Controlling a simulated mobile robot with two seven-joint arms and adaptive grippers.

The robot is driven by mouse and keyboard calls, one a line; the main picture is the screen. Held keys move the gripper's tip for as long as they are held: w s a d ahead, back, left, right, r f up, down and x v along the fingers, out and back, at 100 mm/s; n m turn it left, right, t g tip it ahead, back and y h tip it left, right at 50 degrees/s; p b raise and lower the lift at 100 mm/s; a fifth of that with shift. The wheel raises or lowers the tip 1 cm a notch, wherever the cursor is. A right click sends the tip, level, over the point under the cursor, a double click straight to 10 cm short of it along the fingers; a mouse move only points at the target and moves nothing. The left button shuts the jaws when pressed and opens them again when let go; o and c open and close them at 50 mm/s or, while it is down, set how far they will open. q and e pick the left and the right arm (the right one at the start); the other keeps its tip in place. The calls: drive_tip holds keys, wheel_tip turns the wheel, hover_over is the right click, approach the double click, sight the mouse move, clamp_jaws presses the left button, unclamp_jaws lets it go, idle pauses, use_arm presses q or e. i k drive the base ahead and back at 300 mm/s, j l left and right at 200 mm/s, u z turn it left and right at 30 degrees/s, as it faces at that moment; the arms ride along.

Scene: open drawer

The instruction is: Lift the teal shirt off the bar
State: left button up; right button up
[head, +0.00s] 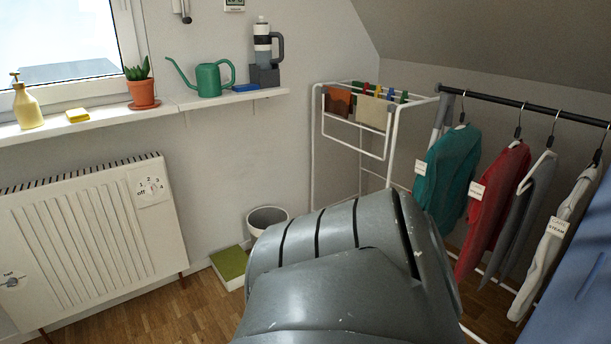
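The teal shirt (447,176) hangs on a hanger from the black bar (525,104) at the right. It is the leftmost garment on the bar, with a white tag at its left edge. A large grey link of my arm fills the lower middle and covers the floor below the shirt. Neither of my grippers shows in the head view.
A red garment (490,205), a grey one and a white one hang right of the teal shirt. A white drying rack (315,150) with small cloths stands behind it. A radiator (95,240) is at left, a bin (268,217) near the middle.

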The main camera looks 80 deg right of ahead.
sight(441, 186)
drive_tip(key=z, duration=3.4)
drive_tip(key=i+j+z, duration=0.3)
drive_tip(key=i+j, duration=0.2)
drive_tip(key=i, duration=0.2)
drive_tip(key=i+j+z, duration=0.3)
drive_tip(key=i+j, duration=0.35)
drive_tip(key=i+j+z, duration=0.3)
drive_tip(key=i+j, duration=0.25)
drive_tip(key=j, duration=0.25)
drive_tip(key=l+u, duration=0.2)
drive_tip(key=k+j, duration=0.05)
drive_tip(key=j, duration=0.05)
